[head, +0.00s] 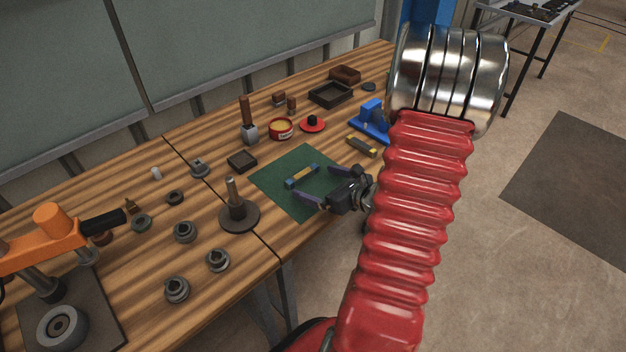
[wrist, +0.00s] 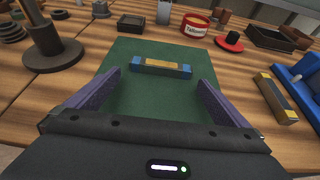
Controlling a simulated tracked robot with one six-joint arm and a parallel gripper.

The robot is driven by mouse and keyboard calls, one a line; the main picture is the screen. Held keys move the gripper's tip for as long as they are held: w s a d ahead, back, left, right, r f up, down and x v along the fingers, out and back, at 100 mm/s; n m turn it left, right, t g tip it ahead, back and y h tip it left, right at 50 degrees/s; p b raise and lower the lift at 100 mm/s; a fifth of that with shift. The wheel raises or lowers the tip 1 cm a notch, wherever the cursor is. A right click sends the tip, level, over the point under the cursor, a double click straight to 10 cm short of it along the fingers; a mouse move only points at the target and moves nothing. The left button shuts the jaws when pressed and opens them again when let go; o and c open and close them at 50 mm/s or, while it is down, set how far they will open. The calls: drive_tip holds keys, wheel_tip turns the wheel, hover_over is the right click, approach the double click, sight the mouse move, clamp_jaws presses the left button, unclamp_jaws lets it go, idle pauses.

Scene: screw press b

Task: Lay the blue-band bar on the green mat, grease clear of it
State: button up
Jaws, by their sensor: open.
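The blue-band bar (head: 302,176), brass-coloured in the middle with blue ends, lies on the green mat (head: 268,182) near its far part. The bar also shows in the wrist view (wrist: 161,67), lying crosswise on the mat (wrist: 137,105). My gripper (head: 307,196) is open and empty over the near part of the mat. In the wrist view its two purple fingers (wrist: 160,86) spread wide, with the bar just beyond their tips and apart from them. The open grease tin (head: 281,128), red with yellow grease, stands on the bench behind the mat, clear of it.
A yellow-ended bar (head: 361,146) lies right of the mat beside a blue stand (head: 372,122). A spindle on a round base (head: 238,213) stands left of the mat. A small dark tray (head: 242,161), a hammer (head: 248,124) and a red disc with a black knob (head: 312,124) stand behind.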

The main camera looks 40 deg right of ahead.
drive_tip(key=v, duration=0.8)
drive_tip(key=shift+s+d+r, duration=0.1)
drive_tip(key=shift+d+r, duration=0.05)
drive_tip(key=shift+r, duration=0.05)
idle(0.5)
drive_tip(key=shift+a+r, duration=0.15)
drive_tip(key=shift+a, duration=0.1)
drive_tip(key=w+a+r+n+g+y, duration=0.1)
drive_tip(key=a+r+n+g+y, duration=0.2)
drive_tip(key=a+n, duration=0.75)
drive_tip(key=w+a+r+n+g+y, duration=0.1)
drive_tip(key=a+r+n+g+y, duration=0.25)
drive_tip(key=a+n, duration=0.65)
drive_tip(key=s+a+r+n+g+h, duration=0.1)
drive_tip(key=s+a+r+n+h, duration=0.6)
drive_tip(key=n, duration=0.8)
drive_tip(key=shift+s+a+r, duration=0.15)
drive_tip(key=shift+a+r, duration=1.15)
drive_tip(key=shift+a, duration=0.3)
